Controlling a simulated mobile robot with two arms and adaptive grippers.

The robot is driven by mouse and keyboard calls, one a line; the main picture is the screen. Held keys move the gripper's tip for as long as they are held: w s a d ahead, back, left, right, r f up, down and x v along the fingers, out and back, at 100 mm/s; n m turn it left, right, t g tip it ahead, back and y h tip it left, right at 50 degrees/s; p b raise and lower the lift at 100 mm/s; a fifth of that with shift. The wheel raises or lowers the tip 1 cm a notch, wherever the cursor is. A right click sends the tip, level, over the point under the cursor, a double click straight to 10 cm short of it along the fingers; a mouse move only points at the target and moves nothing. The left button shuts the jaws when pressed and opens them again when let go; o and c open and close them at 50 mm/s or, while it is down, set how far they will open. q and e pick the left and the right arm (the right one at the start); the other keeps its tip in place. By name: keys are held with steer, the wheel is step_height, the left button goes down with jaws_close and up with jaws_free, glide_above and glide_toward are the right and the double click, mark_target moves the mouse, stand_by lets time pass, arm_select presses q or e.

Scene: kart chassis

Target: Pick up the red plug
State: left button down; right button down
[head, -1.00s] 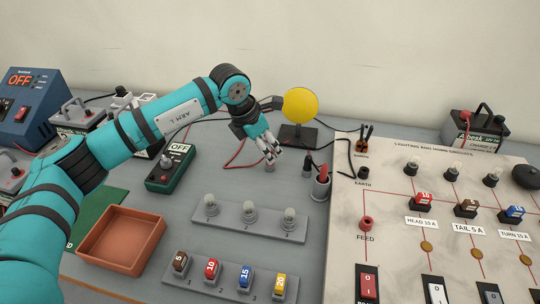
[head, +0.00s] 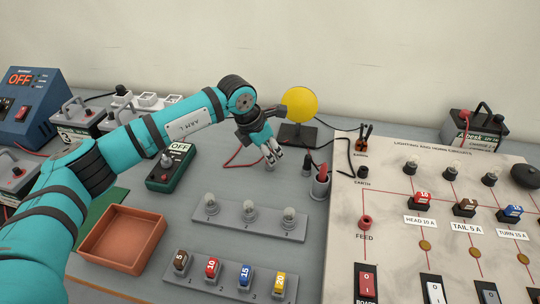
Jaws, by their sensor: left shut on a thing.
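My left gripper (head: 272,160) is at the back middle of the bench, fingers pointing down. Its fingers are closed together on something small. A red lead (head: 238,163) loops over the bench to this spot, so the held thing appears to be the red plug, mostly hidden by the fingers. I cannot tell whether it touches the bench or a stand. My right gripper is not in view.
A black plug (head: 308,166) and a dark holder with a red top (head: 321,180) stand just right of the gripper. A yellow disc on a stand (head: 300,104) is behind. The bulb rack (head: 250,220) lies in front, the circuit board (head: 400,190) to the right.

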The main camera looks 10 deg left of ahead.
arm_select(q)
steer(key=shift+r, duration=0.15)
step_height(320, 180, up, 10)
steer(key=shift+f+b, duration=0.1)
steer(key=shift+b, duration=0.55)
